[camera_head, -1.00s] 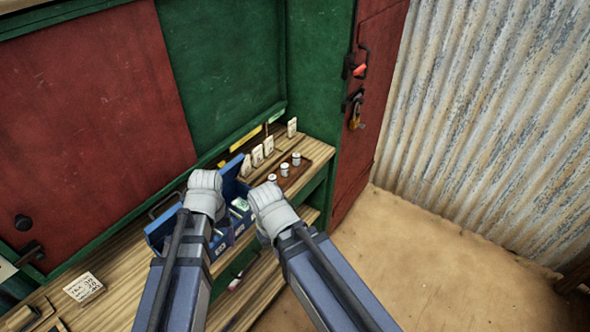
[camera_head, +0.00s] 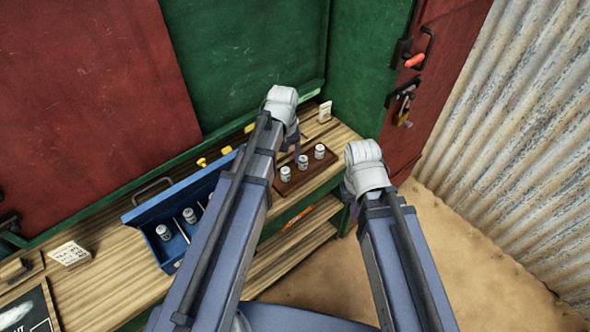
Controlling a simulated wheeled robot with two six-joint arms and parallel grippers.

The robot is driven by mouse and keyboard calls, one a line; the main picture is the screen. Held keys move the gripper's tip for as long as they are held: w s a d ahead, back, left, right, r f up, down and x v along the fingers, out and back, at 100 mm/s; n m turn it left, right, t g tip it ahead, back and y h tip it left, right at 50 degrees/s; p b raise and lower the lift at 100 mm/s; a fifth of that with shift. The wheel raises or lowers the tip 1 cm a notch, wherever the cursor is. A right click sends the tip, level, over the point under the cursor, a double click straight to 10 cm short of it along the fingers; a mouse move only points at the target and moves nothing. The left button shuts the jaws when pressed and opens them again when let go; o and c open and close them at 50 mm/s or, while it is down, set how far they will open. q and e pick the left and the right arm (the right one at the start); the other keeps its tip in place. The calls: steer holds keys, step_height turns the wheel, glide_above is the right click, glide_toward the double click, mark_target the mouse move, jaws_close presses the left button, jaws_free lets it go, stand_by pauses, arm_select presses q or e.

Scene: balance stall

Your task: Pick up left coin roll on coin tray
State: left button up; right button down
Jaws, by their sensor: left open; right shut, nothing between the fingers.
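A brown wooden coin tray (camera_head: 291,191) lies on the wooden counter, with three upright grey-white coin rolls in a row. The left coin roll (camera_head: 285,174) is nearest the blue box, beside the middle roll (camera_head: 302,163) and the right roll (camera_head: 319,152). My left gripper (camera_head: 296,143) is open above and behind the tray, fingers partly hidden by its own pale wrist. It appears apart from the left roll. My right gripper (camera_head: 349,207) is shut and empty, right of the tray off the counter's front edge, its fingers mostly hidden.
An open blue box (camera_head: 150,212) with more rolls stands left of the tray, partly behind my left arm. A white card (camera_head: 325,111) stands at the counter's back right. The green wall panel (camera_head: 240,60) closes off the back.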

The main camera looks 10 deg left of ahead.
mark_target(285, 170)
arm_select(q)
steer(key=shift+s+f+b, duration=0.1)
steer(key=shift+f+b, duration=0.2)
steer(key=shift+b, duration=0.1)
step_height(285, 170, down, 7)
steer(key=b, duration=0.7)
steer(key=shift+a+f, duration=0.1)
steer(key=shift+f, duration=0.05)
jaws_close()
stand_by(0.4)
